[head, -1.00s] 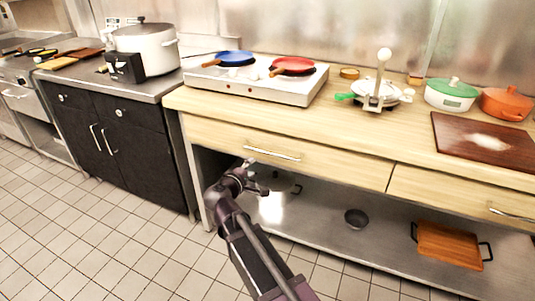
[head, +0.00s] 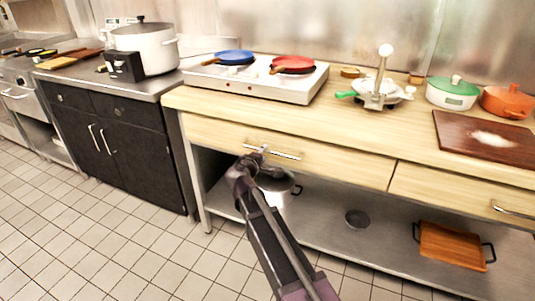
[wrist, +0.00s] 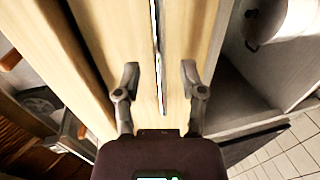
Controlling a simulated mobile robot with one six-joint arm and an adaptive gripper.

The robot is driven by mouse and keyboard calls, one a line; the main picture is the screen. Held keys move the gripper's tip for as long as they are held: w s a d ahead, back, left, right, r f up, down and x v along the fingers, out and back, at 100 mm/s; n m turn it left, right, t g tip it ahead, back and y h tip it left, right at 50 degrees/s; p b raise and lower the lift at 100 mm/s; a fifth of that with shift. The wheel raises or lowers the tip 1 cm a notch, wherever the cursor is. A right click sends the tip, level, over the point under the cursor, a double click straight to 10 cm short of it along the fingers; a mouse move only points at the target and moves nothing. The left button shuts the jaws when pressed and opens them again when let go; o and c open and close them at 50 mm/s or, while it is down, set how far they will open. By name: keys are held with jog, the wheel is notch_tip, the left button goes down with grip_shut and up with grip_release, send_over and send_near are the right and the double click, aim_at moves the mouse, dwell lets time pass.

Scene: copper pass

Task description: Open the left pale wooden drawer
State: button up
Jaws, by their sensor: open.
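The left pale wooden drawer (head: 345,165) is closed under the worktop, its front level with the right drawer. Its silver bar handle (head: 285,155) shows in the head view. My gripper (head: 264,152) is at the left part of this handle. In the wrist view, my gripper (wrist: 159,82) is open, one finger on each side of the handle (wrist: 158,50). The handle lies lengthwise between the fingers, with gaps on both sides. The drawer front (wrist: 185,25) fills the middle of that view. My arm hides part of the handle in the head view.
The right drawer (head: 440,190) is closed. A hob (head: 255,85) with blue and red pans stands above. The lower shelf (head: 320,226) holds a pot (head: 280,184), a small bowl (head: 357,219) and an orange-brown tray (head: 450,243). A dark cabinet (head: 120,135) stands left; the tiled floor is clear.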

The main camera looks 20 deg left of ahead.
jog(key=shift+x, duration=1.35)
grip_shut()
